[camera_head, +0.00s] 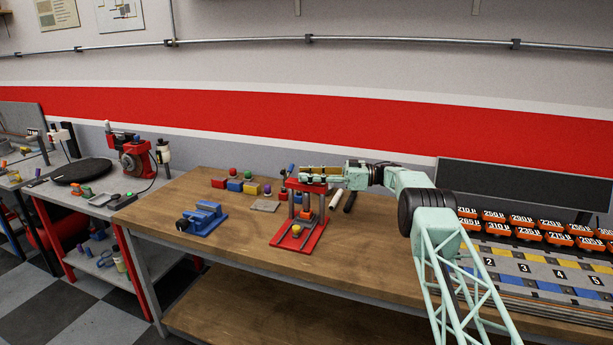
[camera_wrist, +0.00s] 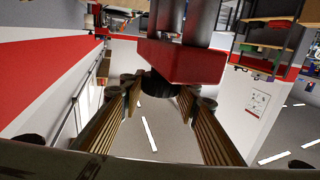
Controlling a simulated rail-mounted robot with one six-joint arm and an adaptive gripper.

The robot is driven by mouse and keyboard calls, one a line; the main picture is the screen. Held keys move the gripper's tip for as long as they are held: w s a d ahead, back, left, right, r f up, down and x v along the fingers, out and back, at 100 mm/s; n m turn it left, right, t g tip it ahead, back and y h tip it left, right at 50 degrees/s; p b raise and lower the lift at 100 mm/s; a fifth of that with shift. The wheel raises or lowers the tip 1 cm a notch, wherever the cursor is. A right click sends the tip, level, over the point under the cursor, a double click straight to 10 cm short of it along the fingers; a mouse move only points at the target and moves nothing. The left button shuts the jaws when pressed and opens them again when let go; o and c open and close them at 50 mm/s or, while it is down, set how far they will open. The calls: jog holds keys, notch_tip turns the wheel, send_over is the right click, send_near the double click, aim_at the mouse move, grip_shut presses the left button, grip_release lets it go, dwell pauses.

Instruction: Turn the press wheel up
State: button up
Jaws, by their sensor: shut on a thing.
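The red press (camera_head: 312,228) stands on the wooden bench, with grey posts and a red top block, which also shows in the wrist view (camera_wrist: 180,62). My gripper (camera_head: 312,173) is at the top of the press, reaching in from the right. In the wrist view, the ribbed, wood-coloured fingers of my gripper (camera_wrist: 158,92) lie on both sides of a dark round part below the red block, the press wheel (camera_wrist: 160,84). They are shut on it. Most of the wheel is hidden by the fingers and block, and its turn angle cannot be told.
A blue vise (camera_head: 203,219) stands left of the press on the bench (camera_head: 170,215). Several coloured blocks (camera_head: 234,185) lie behind it. A white and a black rod lie just right of the press. Orange numbered bins (camera_head: 525,222) fill the right end. The bench front is clear.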

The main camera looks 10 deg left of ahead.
jog(key=o, duration=0.9)
jog(key=shift+a, duration=0.1)
jog(key=shift+w+d, duration=0.2)
jog(key=shift+d, duration=2.8)
jog(key=shift+w+d, duration=0.15)
jog(key=shift+d, duration=2.85)
